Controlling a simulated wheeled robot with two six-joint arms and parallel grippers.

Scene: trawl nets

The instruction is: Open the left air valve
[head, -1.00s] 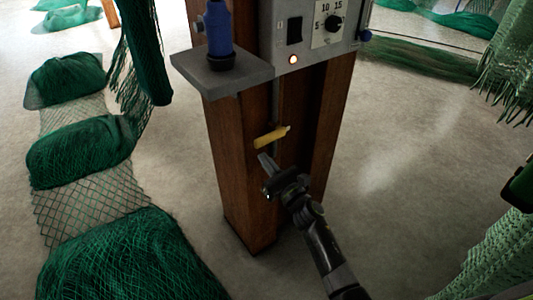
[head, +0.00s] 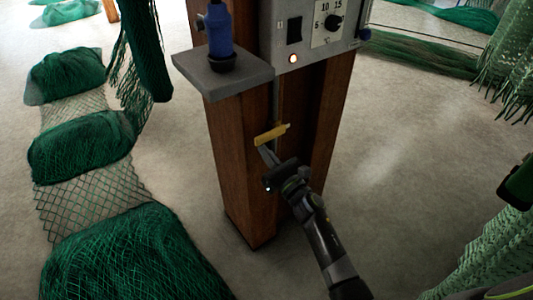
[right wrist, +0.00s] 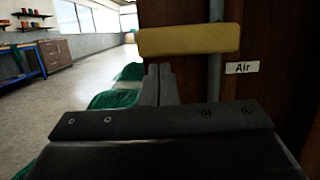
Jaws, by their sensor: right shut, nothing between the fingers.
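The air valve's yellow lever handle (head: 271,134) sits on the front of the wooden post (head: 232,165), nearly level and tilted up to the right. In the right wrist view the yellow handle (right wrist: 188,40) lies across the top, in front of a grey pipe (right wrist: 215,75). A white label reading "Air" (right wrist: 242,68) is on the wood right of the pipe. My right gripper (head: 265,152) is shut and empty, its fingertips just below the handle's left part. In the right wrist view the fingers (right wrist: 158,72) end just under the handle; I cannot tell whether they touch. My left gripper is not in view.
A grey control box (head: 310,35) with a lit lamp is above the handle. A grey shelf (head: 225,75) holding a blue tool (head: 219,35) juts out at upper left. Green nets (head: 125,255) lie on the left floor; more hang at right. Floor right of the post is clear.

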